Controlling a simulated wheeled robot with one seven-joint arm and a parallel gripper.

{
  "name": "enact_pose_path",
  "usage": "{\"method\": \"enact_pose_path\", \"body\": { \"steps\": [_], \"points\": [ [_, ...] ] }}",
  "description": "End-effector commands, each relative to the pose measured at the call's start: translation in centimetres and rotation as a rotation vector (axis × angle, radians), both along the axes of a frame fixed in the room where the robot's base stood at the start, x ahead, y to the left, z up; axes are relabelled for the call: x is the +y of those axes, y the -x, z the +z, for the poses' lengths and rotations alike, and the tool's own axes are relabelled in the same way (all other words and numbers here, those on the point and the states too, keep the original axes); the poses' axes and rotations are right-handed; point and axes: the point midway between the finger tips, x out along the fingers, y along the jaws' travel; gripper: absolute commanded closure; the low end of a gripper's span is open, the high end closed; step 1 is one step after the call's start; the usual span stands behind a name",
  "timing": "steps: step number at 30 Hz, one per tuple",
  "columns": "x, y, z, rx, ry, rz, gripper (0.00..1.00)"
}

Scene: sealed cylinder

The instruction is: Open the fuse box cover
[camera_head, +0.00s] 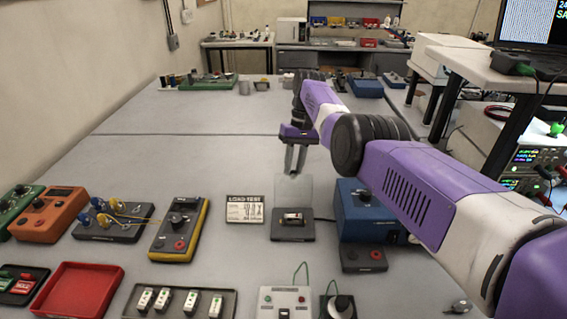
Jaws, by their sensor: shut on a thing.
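The fuse box (292,232) is a small dark base on the grey table, just right of the middle, with a fuse-like piece (292,217) exposed on top. Its clear cover (293,193) stands raised at the back of the base, roughly upright. My gripper (294,168) points down from above and behind, with its fingers shut on the top edge of the cover. The exact contact of the fingertips is small and hard to make out.
A load test display (245,209) lies left of the fuse box. A blue box (362,213) stands close on its right. A tray of white fuses (180,302) and a red tray (78,290) lie at the front left. The table behind is mostly clear.

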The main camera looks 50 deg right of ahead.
Motion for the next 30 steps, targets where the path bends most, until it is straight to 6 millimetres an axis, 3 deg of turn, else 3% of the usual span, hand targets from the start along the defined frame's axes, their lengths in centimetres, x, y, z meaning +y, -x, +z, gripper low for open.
{"method": "enact_pose_path", "body": {
  "steps": [3, 16, 17, 20, 30],
  "points": [
    [-0.59, 1.1, -0.42, 0.024, -0.008, -0.006, 1.0],
    [-0.62, 1.36, -0.47, 0.03, -0.014, -0.005, 1.0],
    [-0.62, 1.36, -0.47, 0.03, -0.014, -0.005, 0.72],
    [-0.55, 1.28, -0.45, 0.028, -0.015, -0.005, 0.53],
    [-0.34, 0.98, -0.21, 0.021, -0.016, -0.002, 0.53]
  ]
}}
